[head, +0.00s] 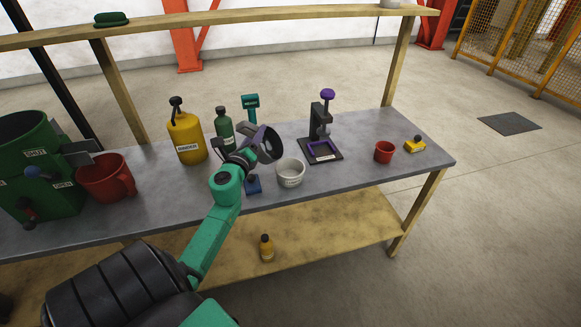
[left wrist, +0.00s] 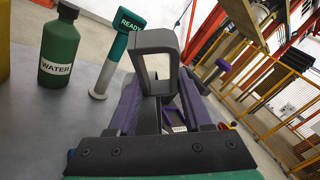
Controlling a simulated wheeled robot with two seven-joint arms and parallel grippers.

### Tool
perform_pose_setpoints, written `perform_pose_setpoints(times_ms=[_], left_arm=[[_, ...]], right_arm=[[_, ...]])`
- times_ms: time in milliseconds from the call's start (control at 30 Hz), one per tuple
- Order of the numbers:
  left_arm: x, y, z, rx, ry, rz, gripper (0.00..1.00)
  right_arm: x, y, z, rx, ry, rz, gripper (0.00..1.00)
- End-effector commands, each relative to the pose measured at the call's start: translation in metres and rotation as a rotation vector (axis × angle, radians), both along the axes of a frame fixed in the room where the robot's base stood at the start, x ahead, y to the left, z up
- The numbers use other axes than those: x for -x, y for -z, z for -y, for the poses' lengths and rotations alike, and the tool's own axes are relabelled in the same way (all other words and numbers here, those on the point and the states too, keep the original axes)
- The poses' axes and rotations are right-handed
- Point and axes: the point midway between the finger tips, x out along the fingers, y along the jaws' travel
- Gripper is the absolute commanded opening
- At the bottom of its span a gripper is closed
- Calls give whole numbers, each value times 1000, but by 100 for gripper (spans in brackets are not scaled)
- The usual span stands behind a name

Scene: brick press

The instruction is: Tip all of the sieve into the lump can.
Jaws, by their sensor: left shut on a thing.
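My left gripper (head: 246,157) is shut on the dark sieve and holds it up above the table. The sieve (head: 268,146) is tilted on its side, with its round rim showing; I cannot tell what is in it. In the left wrist view, a dark grey loop (left wrist: 155,42) stands up between my left gripper's purple fingers (left wrist: 158,100). A white pot (head: 290,175) with a label too small to read stands just below and right of the sieve. A small red can (head: 384,152) stands farther right. I cannot tell which is the lump can. My right gripper is not in view.
A yellow binder can (head: 186,140), green water bottle (head: 224,128) and READY sign (head: 250,103) stand behind my left gripper. A press (head: 320,135) stands right of it. A red jug (head: 106,178) and green machine (head: 40,165) are left. A yellow item (head: 415,144) lies far right.

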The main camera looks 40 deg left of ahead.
Motion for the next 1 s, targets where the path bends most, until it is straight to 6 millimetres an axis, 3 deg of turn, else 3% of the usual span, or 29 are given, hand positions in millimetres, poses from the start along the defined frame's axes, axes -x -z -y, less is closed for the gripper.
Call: perform_pose_setpoints(times_ms=[1000], left_arm=[[-7,1,14,-126,0,-57,0]], right_arm=[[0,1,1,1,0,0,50]])
